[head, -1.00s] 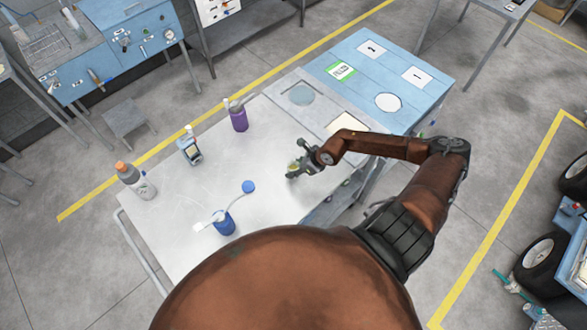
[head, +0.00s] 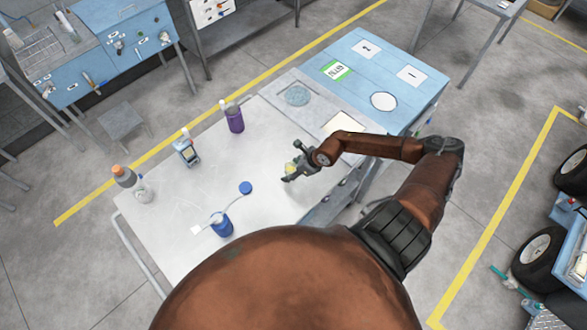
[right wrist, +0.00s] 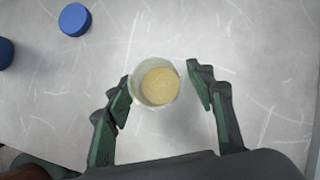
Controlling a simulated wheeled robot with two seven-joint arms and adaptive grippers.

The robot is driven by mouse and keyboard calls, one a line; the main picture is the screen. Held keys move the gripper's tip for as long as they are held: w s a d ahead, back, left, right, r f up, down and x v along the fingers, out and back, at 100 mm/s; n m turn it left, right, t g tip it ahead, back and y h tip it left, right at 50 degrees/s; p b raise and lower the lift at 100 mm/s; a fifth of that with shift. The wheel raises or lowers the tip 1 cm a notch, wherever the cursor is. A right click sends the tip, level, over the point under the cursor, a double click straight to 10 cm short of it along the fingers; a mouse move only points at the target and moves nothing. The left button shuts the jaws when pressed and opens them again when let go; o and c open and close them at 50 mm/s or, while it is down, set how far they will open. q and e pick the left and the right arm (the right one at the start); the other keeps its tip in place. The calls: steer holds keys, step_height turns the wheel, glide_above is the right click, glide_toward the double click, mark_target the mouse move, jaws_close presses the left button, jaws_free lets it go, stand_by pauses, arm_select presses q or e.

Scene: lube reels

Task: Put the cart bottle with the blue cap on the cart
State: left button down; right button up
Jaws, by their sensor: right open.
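A small round container (right wrist: 158,83) with a pale wall and yellow top stands between the fingers of my right gripper (right wrist: 160,90) in the right wrist view. The gripper is open; the left finger is close to the container, and I cannot tell if it touches. In the head view the right gripper (head: 288,174) is low over the white cart top (head: 190,190), with the yellow (head: 290,168) partly hidden by it. A blue disc (head: 246,188), perhaps a cap, is left of the gripper; it also shows in the wrist view (right wrist: 75,19). My left gripper is not in view.
A blue bottle (head: 221,226), a purple bottle (head: 235,119), a small labelled container (head: 187,152) and a grey bottle with an orange cap (head: 132,184) stand on the white top. A light-blue surface (head: 405,70) with white patches is beyond. Bare white top surrounds the gripper.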

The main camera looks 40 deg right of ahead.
steer(key=b+v, duration=0.1)
steer(key=v, duration=1.1)
